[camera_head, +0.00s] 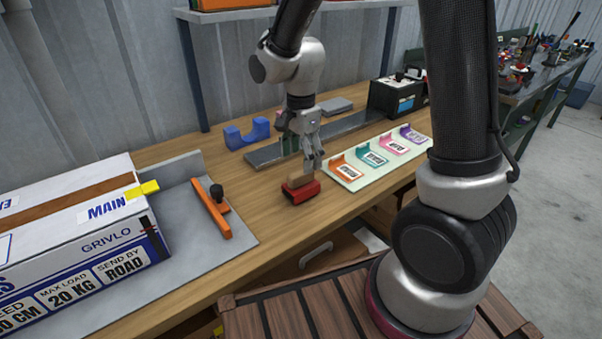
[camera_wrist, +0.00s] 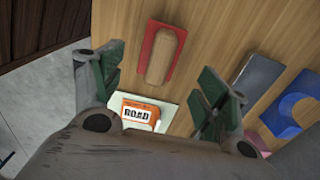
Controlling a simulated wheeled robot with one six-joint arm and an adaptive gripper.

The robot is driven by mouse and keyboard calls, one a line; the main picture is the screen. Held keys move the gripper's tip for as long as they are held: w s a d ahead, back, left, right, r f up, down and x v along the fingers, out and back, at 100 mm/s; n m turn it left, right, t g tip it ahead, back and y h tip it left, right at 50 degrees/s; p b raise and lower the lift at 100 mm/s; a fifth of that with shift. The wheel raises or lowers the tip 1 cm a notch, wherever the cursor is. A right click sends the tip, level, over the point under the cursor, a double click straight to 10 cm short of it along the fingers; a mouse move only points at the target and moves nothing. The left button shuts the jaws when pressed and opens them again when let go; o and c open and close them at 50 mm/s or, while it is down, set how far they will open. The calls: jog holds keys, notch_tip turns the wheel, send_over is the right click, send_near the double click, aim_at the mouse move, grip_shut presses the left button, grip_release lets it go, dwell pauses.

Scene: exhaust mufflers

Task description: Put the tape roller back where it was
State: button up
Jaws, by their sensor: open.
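A red block with a rounded wooden piece on top (camera_head: 300,188) stands on the bench near its front edge; it looks like the tape roller, though I cannot be sure. In the wrist view its wooden top (camera_wrist: 166,56) lies ahead of and between my fingers. My gripper (camera_head: 314,162) is open and empty, above and just behind the red block, apart from it. In the wrist view the green-padded fingers of my gripper (camera_wrist: 163,85) are spread wide. A blue U-shaped holder (camera_head: 247,133) stands farther back and is empty.
A pale board (camera_head: 349,183) with colored label cards lies right of the red block. A long grey plate (camera_head: 263,157) lies behind it. A large carton (camera_head: 70,235) and an orange bar with a black knob (camera_head: 212,209) are at left. Bare wood (camera_head: 262,205) lies left of the block.

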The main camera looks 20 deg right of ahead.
notch_tip(320, 180, up, 3)
jog(key=shift+f, duration=0.1)
jog(key=shift+d+r, duration=0.25)
jog(key=shift+r, duration=0.15)
jog(key=s+d+r+n+t, duration=0.2)
jog(key=s+d+r+n, duration=0.5)
jog(key=s, duration=0.2)
jog(key=s+d+r+n+t, duration=0.2)
jog(key=s+d+r+n, duration=0.5)
jog(key=s, duration=0.3)
jog(key=shift+d+r, duration=0.2)
jog(key=shift+r, duration=0.25)
